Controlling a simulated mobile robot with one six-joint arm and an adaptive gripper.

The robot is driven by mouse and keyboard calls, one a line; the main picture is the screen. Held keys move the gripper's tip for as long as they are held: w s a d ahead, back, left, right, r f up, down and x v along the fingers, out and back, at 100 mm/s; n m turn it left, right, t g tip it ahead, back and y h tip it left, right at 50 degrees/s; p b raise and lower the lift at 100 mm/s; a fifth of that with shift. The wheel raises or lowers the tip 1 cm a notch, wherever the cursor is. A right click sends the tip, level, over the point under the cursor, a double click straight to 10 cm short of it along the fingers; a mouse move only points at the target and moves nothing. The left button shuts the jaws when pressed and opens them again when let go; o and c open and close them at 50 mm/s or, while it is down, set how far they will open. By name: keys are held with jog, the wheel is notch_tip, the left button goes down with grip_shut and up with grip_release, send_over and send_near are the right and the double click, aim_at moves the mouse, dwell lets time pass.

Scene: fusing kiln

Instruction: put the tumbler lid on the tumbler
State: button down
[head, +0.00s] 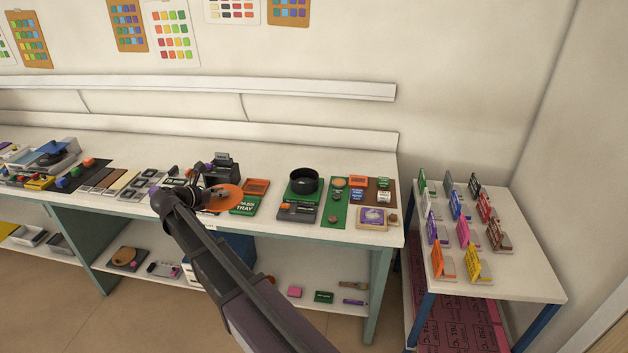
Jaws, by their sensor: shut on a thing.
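An orange disc (226,197), which looks like the tumbler lid, is at the end of my arm above the bench. My gripper (207,196) is shut on its left side; the fingers are small and partly hidden by my wrist. The lid and the container are apart. My arm crosses the bench front from the lower right.
A green pass tray (246,207) and an orange-topped block (256,186) lie between the lid and the container. Small dark devices (223,165) stand behind the lid. A side table (505,270) with several coloured stands is at the right.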

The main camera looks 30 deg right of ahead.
jog(key=shift+s+a, duration=0.2)
jog(key=shift+s, duration=0.05)
jog(key=shift+d, duration=0.35)
